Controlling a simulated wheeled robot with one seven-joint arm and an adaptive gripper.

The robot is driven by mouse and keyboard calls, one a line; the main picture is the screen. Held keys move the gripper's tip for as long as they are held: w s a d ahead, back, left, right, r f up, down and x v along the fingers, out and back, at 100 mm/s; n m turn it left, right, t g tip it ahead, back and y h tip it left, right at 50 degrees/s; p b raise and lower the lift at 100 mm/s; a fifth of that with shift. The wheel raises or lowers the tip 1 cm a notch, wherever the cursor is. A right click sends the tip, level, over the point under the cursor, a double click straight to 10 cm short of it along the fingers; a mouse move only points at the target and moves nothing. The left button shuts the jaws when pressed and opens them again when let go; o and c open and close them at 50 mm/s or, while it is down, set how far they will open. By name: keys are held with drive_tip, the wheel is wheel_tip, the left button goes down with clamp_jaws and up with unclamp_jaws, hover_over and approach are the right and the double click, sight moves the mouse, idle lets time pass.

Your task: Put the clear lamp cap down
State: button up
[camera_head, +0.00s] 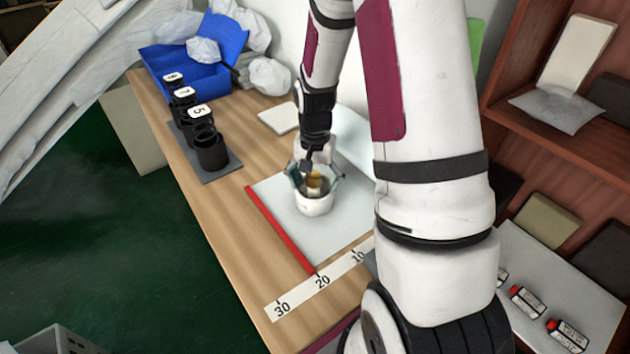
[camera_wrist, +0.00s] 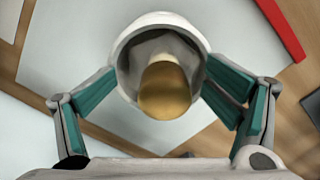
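A white round cup-like vessel (camera_head: 314,205) with a gold-brown piece (camera_head: 314,184) in its mouth is upright over the pale board. The wrist view shows the white vessel (camera_wrist: 160,28) and the gold piece (camera_wrist: 165,92) from above, centred between my fingers. I cannot pick out a separate clear lamp cap; if it is see-through, I cannot tell its edges. My gripper (camera_head: 315,182) points down over the vessel. Its teal-padded fingers are spread either side, their tips meeting the white rim in the wrist view (camera_wrist: 162,80). Whether they grip it is unclear.
The pale board (camera_head: 275,215) has a red strip (camera_head: 280,230) on its left edge. A numbered ruler (camera_head: 322,282) lies in front. Black numbered cups (camera_head: 211,152) stand left, and a blue bin (camera_head: 195,75) behind. Small red-capped bottles (camera_head: 527,301) are at the right.

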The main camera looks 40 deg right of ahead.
drive_tip(key=shift+r, duration=0.15)
wheel_tip(320, 180, up, 12)
drive_tip(key=shift+r+p, duration=0.1)
drive_tip(key=shift+p, duration=1.05)
drive_tip(key=s+a+r+n+t, duration=0.1)
drive_tip(key=s+a+r+n, duration=0.4)
drive_tip(key=s+a+r, duration=0.55)
drive_tip(key=s+a+r+n, duration=0.2)
drive_tip(key=s, duration=0.5)
drive_tip(key=s+a+r+n+t, duration=0.1)
drive_tip(key=s+a+r+n, duration=0.1)
drive_tip(key=s, duration=0.6)
drive_tip(key=shift+n, duration=0.6)
drive_tip(key=shift+a+r, duration=0.1)
drive_tip(key=shift+r, duration=0.05)
wheel_tip(320, 180, up, 10)
drive_tip(key=t+p, duration=0.2)
drive_tip(key=p, duration=0.7)
drive_tip(key=shift+r, duration=0.15)
